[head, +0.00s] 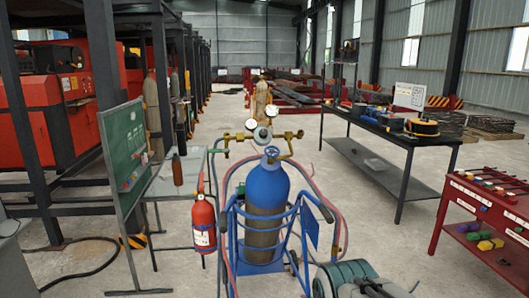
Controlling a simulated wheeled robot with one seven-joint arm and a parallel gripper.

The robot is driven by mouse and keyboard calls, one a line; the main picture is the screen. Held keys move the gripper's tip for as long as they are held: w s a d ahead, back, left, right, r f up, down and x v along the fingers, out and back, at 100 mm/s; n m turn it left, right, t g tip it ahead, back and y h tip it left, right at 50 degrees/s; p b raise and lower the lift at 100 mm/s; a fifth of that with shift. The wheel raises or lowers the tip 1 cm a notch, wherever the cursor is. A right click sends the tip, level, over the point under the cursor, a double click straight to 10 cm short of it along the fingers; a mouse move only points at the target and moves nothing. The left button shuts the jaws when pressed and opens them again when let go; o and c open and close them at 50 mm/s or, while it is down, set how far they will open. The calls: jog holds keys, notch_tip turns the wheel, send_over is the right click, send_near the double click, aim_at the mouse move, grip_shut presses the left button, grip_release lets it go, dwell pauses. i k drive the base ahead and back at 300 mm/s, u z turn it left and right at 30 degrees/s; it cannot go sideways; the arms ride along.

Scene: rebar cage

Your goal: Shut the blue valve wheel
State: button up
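The small blue valve wheel (271,152) sits on top of a blue and grey gas cylinder (266,190) in the middle of the head view. A brass regulator (262,135) with two round gauges rises just behind and above the wheel. The cylinder stands upright in a blue cart (236,245) with red hoses looped around it. Whether the valve is open or shut cannot be told from here. My gripper is not in view.
A red fire extinguisher (203,226) is left of the cart. A green board (125,155) stands farther left. A dark workbench (385,165) and red rack (470,225) are at right. Floor between is clear.

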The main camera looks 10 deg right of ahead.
aim_at(272, 151)
jog(key=k, duration=0.65)
jog(key=u, duration=0.7)
jog(key=i, duration=1.7)
jog(key=z, duration=0.9)
jog(key=i, duration=0.5)
jog(key=z, duration=0.4)
